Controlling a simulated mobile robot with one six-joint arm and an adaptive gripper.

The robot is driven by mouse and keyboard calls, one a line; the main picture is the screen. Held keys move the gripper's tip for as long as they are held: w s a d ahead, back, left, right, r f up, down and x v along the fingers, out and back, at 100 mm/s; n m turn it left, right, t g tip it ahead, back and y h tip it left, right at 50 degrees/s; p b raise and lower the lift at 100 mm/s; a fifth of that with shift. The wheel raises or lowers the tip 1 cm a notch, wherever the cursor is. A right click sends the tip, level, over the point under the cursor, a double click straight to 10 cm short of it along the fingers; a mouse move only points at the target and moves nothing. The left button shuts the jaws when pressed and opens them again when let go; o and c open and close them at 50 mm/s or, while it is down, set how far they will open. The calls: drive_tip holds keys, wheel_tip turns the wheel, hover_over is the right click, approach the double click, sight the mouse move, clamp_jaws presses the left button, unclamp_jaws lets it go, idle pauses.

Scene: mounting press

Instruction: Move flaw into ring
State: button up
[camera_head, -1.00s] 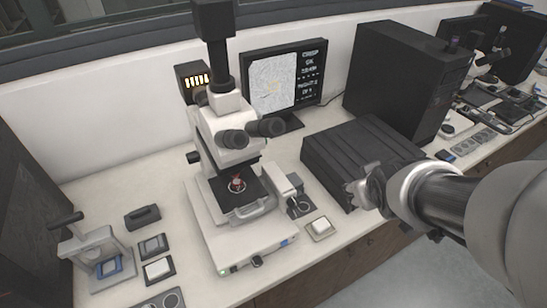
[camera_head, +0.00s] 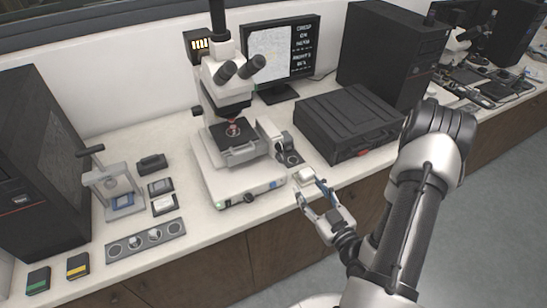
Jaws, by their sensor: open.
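The microscope (camera_head: 228,92) stands on the bench. Its dark stage (camera_head: 232,140) carries a small sample with a red spot of light and a pale round rim (camera_head: 233,131) under the objective. The monitor (camera_head: 285,52) behind it shows a grey speckled picture and white text; I cannot make out a flaw or a ring there. My gripper (camera_head: 311,191) is open and empty at the bench's front edge, right of the microscope base.
A grey unit with a dark round part (camera_head: 283,146) stands right of the stage. A black ribbed box (camera_head: 350,122) is farther right. A small press (camera_head: 114,190), dark pads and a tray with round holes (camera_head: 146,240) lie to the left. The floor at lower right is clear.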

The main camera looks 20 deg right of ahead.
sight(282, 150)
drive_tip(key=w+b, duration=0.3)
drive_tip(key=w, duration=1.4)
drive_tip(key=shift+w, duration=0.2)
drive_tip(key=shift+c, duration=0.4)
drive_tip(key=c, duration=1)
drive_tip(key=shift+m+b, duration=0.3)
drive_tip(key=shift+b, duration=0.1)
drive_tip(key=shift+m+b, duration=0.85)
drive_tip(key=shift+m, duration=1.75)
